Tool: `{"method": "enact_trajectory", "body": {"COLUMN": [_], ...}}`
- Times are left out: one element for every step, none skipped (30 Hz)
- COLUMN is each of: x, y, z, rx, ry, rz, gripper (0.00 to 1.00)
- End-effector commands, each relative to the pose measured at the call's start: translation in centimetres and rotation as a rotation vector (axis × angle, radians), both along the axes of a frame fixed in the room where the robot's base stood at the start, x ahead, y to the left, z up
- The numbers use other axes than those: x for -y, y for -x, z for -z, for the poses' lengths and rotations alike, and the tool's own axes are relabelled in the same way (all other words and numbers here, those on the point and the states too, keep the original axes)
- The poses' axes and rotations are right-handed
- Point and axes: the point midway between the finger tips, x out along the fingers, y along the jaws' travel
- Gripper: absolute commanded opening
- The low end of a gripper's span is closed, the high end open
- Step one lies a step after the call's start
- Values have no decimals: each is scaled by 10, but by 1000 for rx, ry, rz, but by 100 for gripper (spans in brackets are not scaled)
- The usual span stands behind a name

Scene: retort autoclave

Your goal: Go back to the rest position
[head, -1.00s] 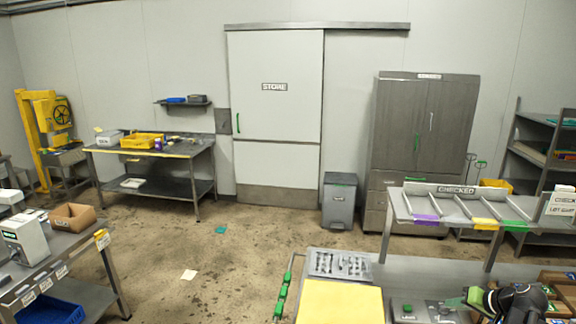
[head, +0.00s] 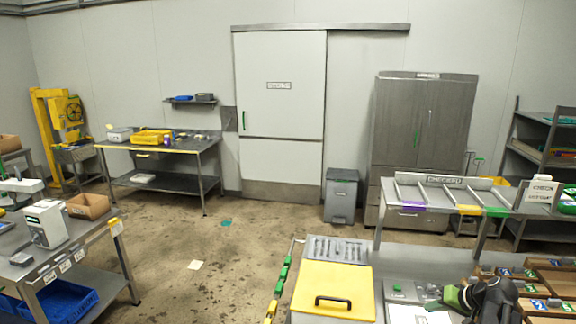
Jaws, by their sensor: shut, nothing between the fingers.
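My gripper (head: 452,297) shows at the lower right of the head view, at the end of my dark arm (head: 490,297). Its green fingertips point left, just above the near grey bench (head: 400,270). It is shut and I see nothing held in it. A white sheet (head: 418,314) lies on the bench just left of and below the fingertips.
A yellow lid with a black handle (head: 333,292) is left of my gripper. Wooden compartments (head: 548,290) with several items are to the right. The raised checked shelf (head: 440,196) stands behind. Open floor (head: 225,270) lies between this bench and the left bench (head: 60,250).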

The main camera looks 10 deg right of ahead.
Motion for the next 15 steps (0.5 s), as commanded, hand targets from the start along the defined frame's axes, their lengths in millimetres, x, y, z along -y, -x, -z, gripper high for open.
{"method": "enact_trajectory", "body": {"x": [-17, -27, -40, -52, -63, -80, -94, -109, -130, -148, -167, -193, -214, -233, -257], "y": [-6, -10, -14, -17, -20, -25, -28, -30, -34, -36, -38, -39, -38, -38, -36], "z": [3, 5, 8, 10, 13, 16, 18, 21, 25, 28, 31, 35, 38, 41, 45], "rx": [-21, -35, -57, -73, -92, -117, -137, -160, -193, -219, -246, -285, -317, -346, -382], "ry": [1, 2, 5, 6, 10, 14, 20, 26, 36, 45, 58, 78, 96, 115, 142], "rz": [-23, -36, -54, -69, -85, -106, -122, -141, -168, -189, -212, -244, -267, -289, -315], "gripper": [0, 0, 0, 0, 0, 0, 0, 0, 0, 0, 0, 0, 0, 0, 0]}}
